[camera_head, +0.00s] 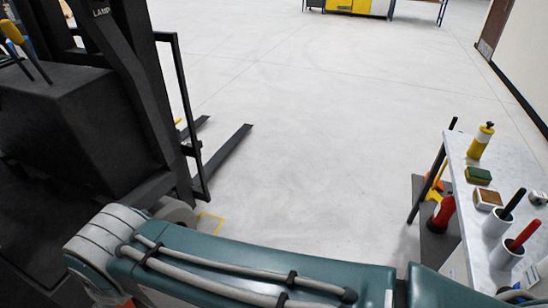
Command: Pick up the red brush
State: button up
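The red brush (524,233) stands tilted in a white cup (506,257) near the right edge of the view. Only its red handle shows; its lower end is hidden inside the cup. The cup stands on a light marble-like table (475,222). My teal arm crosses the bottom of the view, with its far part running to the lower right below the table. My gripper is not visible, so its state does not show.
A black-handled tool (513,204) stands in a second white cup (495,222) just behind. Sponges (478,175) and a yellow bottle (481,140) are farther back. A red bottle (442,213) stands on a lower dark shelf. A black forklift (130,100) is left; open floor lies between.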

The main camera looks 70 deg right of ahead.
aim_at(535, 224)
jog(key=z, duration=4.35)
jog(key=i+j+z, duration=0.35)
jog(key=i+j, duration=0.15)
jog(key=i+j+z, duration=0.1)
jog(key=i+j, duration=0.15)
jog(key=j, duration=0.2)
jog(key=i+j+z, duration=0.1)
jog(key=i+j, duration=0.15)
jog(key=j, duration=0.15)
